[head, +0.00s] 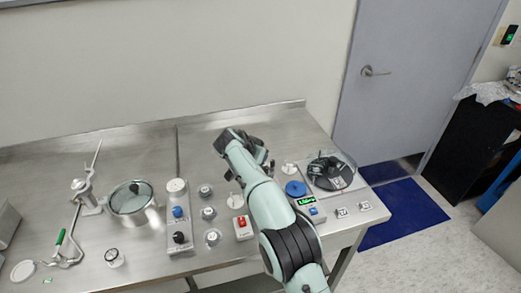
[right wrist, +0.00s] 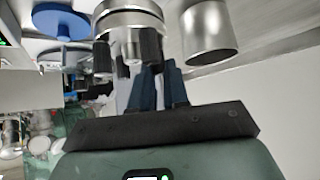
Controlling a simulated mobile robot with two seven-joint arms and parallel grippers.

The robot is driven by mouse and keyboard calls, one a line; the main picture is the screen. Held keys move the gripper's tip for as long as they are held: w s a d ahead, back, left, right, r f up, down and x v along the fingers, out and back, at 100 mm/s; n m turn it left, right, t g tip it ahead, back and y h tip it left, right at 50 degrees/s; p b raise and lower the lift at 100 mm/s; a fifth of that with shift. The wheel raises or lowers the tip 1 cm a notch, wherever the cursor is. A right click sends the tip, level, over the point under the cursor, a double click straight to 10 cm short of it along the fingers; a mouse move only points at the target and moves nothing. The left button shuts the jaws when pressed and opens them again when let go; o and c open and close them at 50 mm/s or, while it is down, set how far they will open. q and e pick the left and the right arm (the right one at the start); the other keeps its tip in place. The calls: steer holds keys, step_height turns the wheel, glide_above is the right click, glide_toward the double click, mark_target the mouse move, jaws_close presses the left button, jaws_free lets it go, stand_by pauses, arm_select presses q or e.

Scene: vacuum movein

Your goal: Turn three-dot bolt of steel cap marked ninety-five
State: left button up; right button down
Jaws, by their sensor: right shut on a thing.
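A round steel cap (right wrist: 130,18) with several dark bolts around its rim is at the top of the right wrist view. My right gripper (right wrist: 160,70) has its blue fingers shut on one dark bolt (right wrist: 152,46) at the cap's right side. Dot marks and the number ninety-five cannot be read. In the head view my right arm reaches over the steel table, and its gripper (head: 250,155) hides most of the cap. My left gripper is not in view.
A plain steel cylinder (right wrist: 210,32) stands close to the right of the cap. On the table (head: 85,152) are a glass-lidded pot (head: 130,198), a panel with blue and black knobs (head: 179,213), a blue disc (head: 296,188) and a dark round device (head: 331,172).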

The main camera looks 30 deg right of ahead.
steer(key=shift+m+g+p, duration=0.4)
steer(key=shift+p, duration=0.15)
steer(key=c, duration=1.4)
jaws_free()
steer(key=shift+f, duration=0.1)
steer(key=shift+a, duration=0.1)
steer(key=v, duration=1.3)
steer(key=shift+a, duration=0.2)
